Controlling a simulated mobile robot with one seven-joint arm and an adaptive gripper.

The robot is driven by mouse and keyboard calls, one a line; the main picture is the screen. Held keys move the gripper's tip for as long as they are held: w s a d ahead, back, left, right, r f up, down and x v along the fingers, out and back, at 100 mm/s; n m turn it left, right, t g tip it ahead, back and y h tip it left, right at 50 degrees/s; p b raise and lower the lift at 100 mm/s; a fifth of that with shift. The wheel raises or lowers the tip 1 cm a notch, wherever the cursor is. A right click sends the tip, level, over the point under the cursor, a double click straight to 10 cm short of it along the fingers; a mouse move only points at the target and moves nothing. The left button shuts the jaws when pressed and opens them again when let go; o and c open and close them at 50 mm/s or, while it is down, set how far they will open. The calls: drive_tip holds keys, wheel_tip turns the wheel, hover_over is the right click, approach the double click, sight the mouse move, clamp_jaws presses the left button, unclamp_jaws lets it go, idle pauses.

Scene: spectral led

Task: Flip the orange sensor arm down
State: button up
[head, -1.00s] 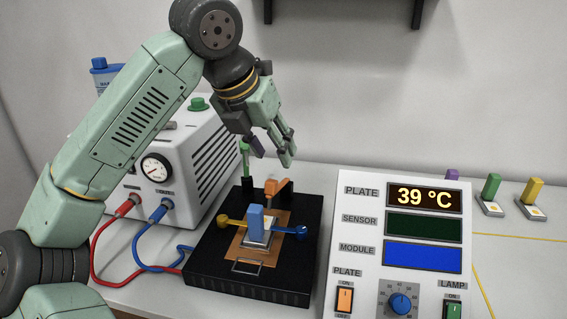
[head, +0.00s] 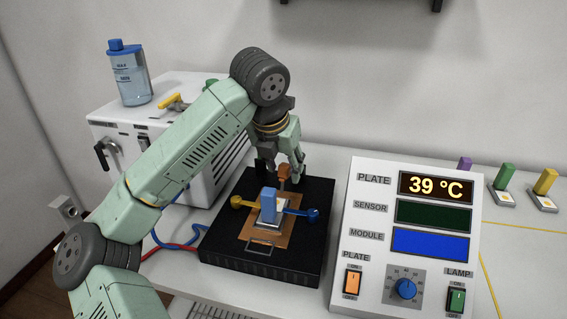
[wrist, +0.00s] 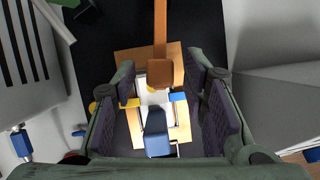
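The orange sensor arm (head: 284,174) stands up at the back of the copper plate (head: 283,236) on the black base. In the wrist view the orange arm (wrist: 160,40) runs down from the top edge, with its wider end between my finger pads. My gripper (head: 284,172) is pointed down at it, fingers apart on either side. In the wrist view my gripper (wrist: 163,88) is open, with a gap visible on both sides of the arm's end. My fingers partly hide the arm's upper part in the head view.
A blue-handled module (head: 269,204) sits on the plate, between a yellow-knobbed lever (head: 237,202) and a blue-knobbed lever (head: 312,215). A control panel (head: 345,262) reading 39 °C stands to the right. A white instrument box (head: 120,130) is behind left.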

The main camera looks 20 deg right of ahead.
drive_tip(key=shift+c, duration=0.4)
clamp_jaws()
idle(0.5)
